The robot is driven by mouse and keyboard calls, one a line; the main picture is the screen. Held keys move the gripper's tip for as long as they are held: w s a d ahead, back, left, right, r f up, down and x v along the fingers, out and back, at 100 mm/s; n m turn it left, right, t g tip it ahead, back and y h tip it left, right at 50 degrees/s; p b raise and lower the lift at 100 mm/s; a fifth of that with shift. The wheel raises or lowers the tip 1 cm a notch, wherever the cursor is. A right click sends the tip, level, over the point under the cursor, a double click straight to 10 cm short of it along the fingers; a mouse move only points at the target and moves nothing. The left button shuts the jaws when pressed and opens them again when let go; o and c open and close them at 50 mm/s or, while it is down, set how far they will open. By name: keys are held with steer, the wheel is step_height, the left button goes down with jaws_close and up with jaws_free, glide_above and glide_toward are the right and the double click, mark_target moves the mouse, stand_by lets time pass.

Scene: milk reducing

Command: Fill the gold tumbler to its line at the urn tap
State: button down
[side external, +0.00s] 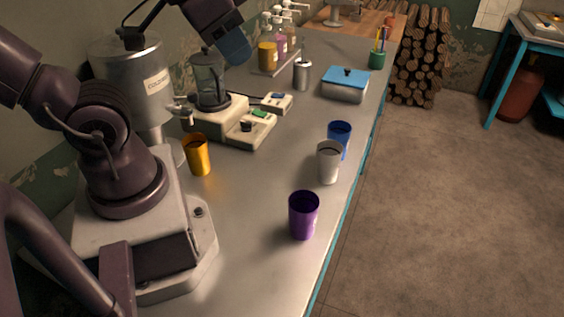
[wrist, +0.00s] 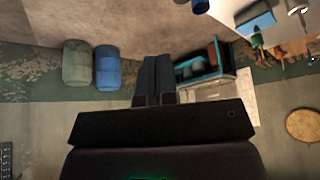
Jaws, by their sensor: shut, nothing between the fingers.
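The gold tumbler (side external: 198,155) stands upright on the counter in front of the silver urn (side external: 130,75), close to the foot of my arm. The urn's tap (side external: 178,112) sticks out above and slightly left of the tumbler in the side view. I cannot tell whether the tumbler is directly under the spout. Its line and any liquid inside cannot be made out. My gripper (wrist: 155,80) is shut and empty in the wrist view, with the tumbler out of that view. In the side view my arm's end hangs at the top, above the counter and well away from the tumbler.
A blender (side external: 209,85) on a pale base stands right behind the tumbler. White (side external: 328,163), blue (side external: 340,137) and purple (side external: 303,215) cups stand near the counter's right edge. A metal canister (side external: 302,74) and blue-lidded box (side external: 346,84) are farther back. The counter between tumbler and cups is clear.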

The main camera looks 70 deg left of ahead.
steer(key=shift+f, duration=0.1)
stand_by(0.5)
steer(key=a+n+g+y, duration=0.3)
steer(key=a+n+g, duration=0.3)
steer(key=n, duration=0.7)
steer(key=a+n+g+y, duration=0.2)
steer(key=a+n+g, duration=0.3)
steer(key=n, duration=0.8)
steer(key=shift+w+a+f+n+g+y, duration=0.25)
steer(key=shift+a+f+n+g+y, duration=0.15)
steer(key=shift+a, duration=0.6)
